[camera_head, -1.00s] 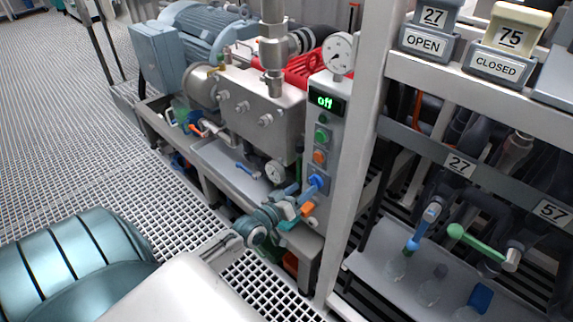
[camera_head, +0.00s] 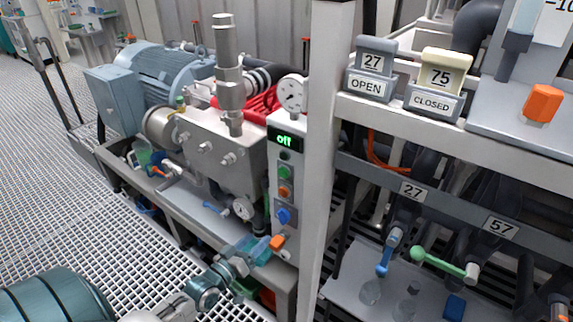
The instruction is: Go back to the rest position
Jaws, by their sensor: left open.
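My left gripper (camera_head: 258,249) is open, in front of the lower part of the control panel. It is below and left of the panel's blue knob (camera_head: 285,215), with a visible gap to it. An orange part (camera_head: 277,242) shows at the gripper's end, and I see nothing held. Green and orange buttons sit above the blue knob. My right gripper is out of view.
A steel pump block (camera_head: 205,145) and a blue motor (camera_head: 160,75) stand on the skid at left. A pale upright post (camera_head: 325,150) rises right of the panel. Beyond it are tagged valves with blue and green handles (camera_head: 440,262). Open grating floor (camera_head: 50,190) lies at left.

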